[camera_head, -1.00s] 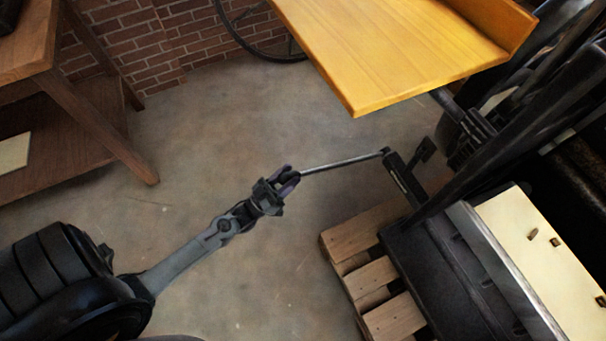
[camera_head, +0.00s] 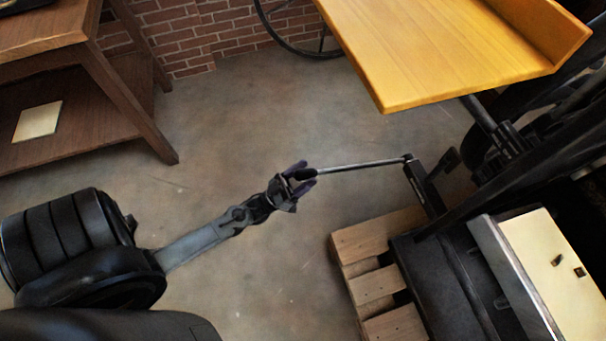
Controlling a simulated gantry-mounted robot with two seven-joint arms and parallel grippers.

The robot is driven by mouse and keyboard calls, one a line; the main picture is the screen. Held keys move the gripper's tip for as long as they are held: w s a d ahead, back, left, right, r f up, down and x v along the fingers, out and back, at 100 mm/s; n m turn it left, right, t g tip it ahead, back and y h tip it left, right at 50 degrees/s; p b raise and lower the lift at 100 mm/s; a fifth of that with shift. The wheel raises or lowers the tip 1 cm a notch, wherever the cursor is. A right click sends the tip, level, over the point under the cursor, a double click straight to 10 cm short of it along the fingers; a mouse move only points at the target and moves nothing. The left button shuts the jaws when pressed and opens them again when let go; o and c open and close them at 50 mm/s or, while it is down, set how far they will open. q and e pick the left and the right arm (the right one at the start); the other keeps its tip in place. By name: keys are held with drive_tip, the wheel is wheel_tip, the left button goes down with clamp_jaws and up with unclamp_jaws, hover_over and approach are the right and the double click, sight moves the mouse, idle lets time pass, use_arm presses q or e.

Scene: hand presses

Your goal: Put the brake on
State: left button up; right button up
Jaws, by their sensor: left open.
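The brake lever is a thin grey rod (camera_head: 360,166) with a dark grip at its left end. It joins a dark upright bracket (camera_head: 422,188) on the press (camera_head: 440,275) at the right. My left gripper (camera_head: 305,174) is at the rod's left end, with its open fingers on either side of the dark grip. Whether the fingers touch the grip I cannot tell. My right gripper is not in view.
A wooden pallet (camera_head: 375,287) lies under the press. A yellow wooden board (camera_head: 440,60) juts out above the lever. A wooden table (camera_head: 125,85) stands at the upper left, before a brick wall (camera_head: 185,40). The concrete floor between is clear.

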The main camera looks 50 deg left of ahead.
use_arm(q)
drive_tip(key=shift+s+f, duration=0.15)
drive_tip(key=shift+s, duration=0.05)
drive_tip(key=p+v, duration=0.2)
drive_tip(key=v, duration=0.8)
drive_tip(key=shift+s+f, duration=0.2)
